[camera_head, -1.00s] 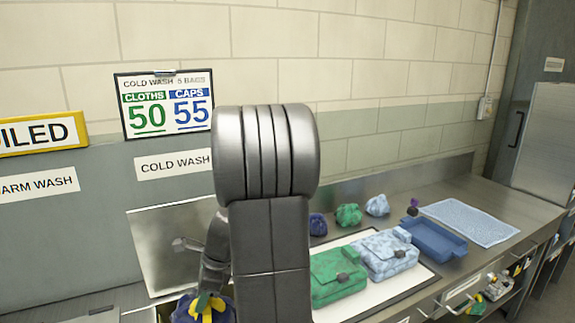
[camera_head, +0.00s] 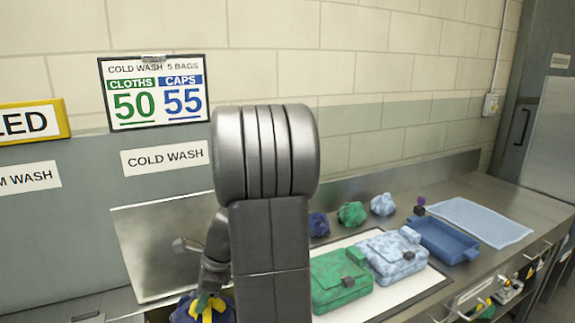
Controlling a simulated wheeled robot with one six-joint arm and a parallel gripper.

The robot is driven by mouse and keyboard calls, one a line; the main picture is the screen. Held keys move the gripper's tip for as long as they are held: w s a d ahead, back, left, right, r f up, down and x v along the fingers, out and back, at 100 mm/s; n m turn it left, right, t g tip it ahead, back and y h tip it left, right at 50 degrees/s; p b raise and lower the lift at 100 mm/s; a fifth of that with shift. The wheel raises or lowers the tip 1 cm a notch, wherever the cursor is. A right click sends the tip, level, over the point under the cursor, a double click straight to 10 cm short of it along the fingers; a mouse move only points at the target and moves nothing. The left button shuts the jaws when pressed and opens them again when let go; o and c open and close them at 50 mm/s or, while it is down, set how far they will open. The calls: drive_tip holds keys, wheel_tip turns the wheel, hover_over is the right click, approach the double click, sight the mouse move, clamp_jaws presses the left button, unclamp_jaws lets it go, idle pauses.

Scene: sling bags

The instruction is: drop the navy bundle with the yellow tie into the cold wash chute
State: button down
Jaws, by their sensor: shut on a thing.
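The navy bundle with the yellow tie (camera_head: 190,308) is at the bottom edge of the view, partly cut off. My gripper (camera_head: 207,298) is shut on it at the yellow tie; the fingers are small and partly hidden by my own arm. The cold wash chute has its metal flap (camera_head: 160,250) raised against the grey wall, under the COLD WASH label (camera_head: 165,158). The bundle is in front of the lower right part of the flap. The chute opening is mostly hidden below the bundle and the frame edge.
A green bag (camera_head: 338,282) and a pale blue bag (camera_head: 393,257) lie on a white mat. Behind them are small navy (camera_head: 319,224), green (camera_head: 352,214) and pale blue (camera_head: 383,204) bundles. A blue tray (camera_head: 443,240) and a light blue mat (camera_head: 481,221) are farther right.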

drive_tip(key=shift+f+b, duration=0.45)
drive_tip(key=shift+f, duration=0.4)
drive_tip(key=shift+r, duration=0.1)
drive_tip(key=c, duration=1)
unclamp_jaws()
drive_tip(key=shift+c, duration=0.2)
drive_tip(key=v, duration=1.3)
drive_tip(key=shift+d+r+p, duration=0.15)
drive_tip(key=shift+r+p, duration=0.15)
drive_tip(key=shift+r, duration=0.05)
